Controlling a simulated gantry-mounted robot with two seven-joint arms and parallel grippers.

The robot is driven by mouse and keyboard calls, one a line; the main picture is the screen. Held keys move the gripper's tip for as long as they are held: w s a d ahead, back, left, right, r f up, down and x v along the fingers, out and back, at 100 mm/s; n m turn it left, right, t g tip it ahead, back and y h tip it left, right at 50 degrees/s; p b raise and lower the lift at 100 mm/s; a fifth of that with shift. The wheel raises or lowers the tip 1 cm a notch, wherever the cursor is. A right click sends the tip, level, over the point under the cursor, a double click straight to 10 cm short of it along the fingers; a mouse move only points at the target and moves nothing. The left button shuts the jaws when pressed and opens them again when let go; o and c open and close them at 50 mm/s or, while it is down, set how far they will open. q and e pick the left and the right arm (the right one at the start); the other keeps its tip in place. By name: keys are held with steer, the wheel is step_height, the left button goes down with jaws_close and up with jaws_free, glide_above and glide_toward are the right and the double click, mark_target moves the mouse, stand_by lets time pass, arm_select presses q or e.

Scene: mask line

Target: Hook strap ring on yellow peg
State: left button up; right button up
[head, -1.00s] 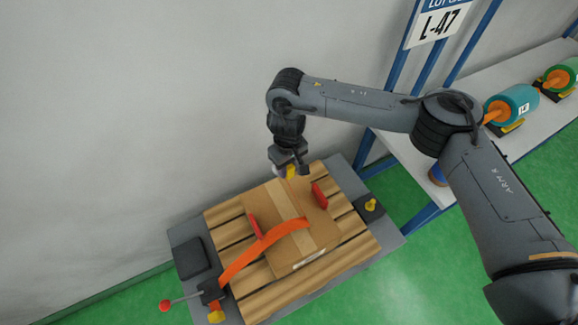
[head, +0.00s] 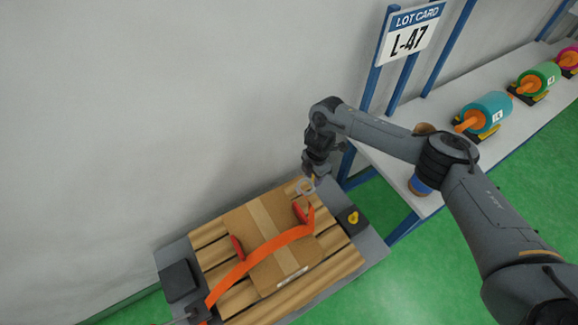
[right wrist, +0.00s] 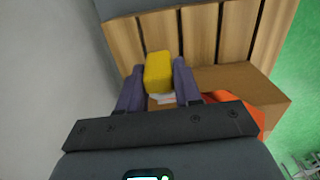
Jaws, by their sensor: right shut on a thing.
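An orange strap (head: 262,253) runs from the lower left of the pallet across a cardboard box (head: 268,222). Its right end bends up near the right red corner piece, towards my right gripper (head: 308,181). A pale ring (head: 306,187) shows at the fingertips. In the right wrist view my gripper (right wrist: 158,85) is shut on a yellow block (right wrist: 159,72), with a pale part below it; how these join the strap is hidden. The yellow peg (head: 352,217) stands on the grey base right of the pallet, apart from the gripper. My left gripper is out of view.
Red corner pieces sit on the box's left (head: 238,247) and right (head: 300,212) edges. A blue-framed shelf (head: 440,190) with several coloured rolls stands at the right. The wall (head: 150,120) is behind the pallet (head: 225,300).

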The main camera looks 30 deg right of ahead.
steer(key=s+d+f+p, duration=0.1)
steer(key=s+d+f, duration=0.2)
steer(key=s+d, duration=0.35)
steer(key=s+d+f+p, duration=0.1)
steer(key=s+d+f, duration=0.2)
steer(key=s+d, duration=0.35)
steer(key=f+b, duration=0.3)
steer(key=d+f+b, duration=0.1)
steer(key=f+b, duration=0.5)
steer(key=shift+s+d+f, duration=0.3)
steer(key=shift+f+b, duration=0.85)
steer(key=shift+f, duration=0.45)
steer(key=shift+f+b, duration=0.2)
steer(key=shift+b, duration=0.1)
steer(key=shift+f, duration=0.35)
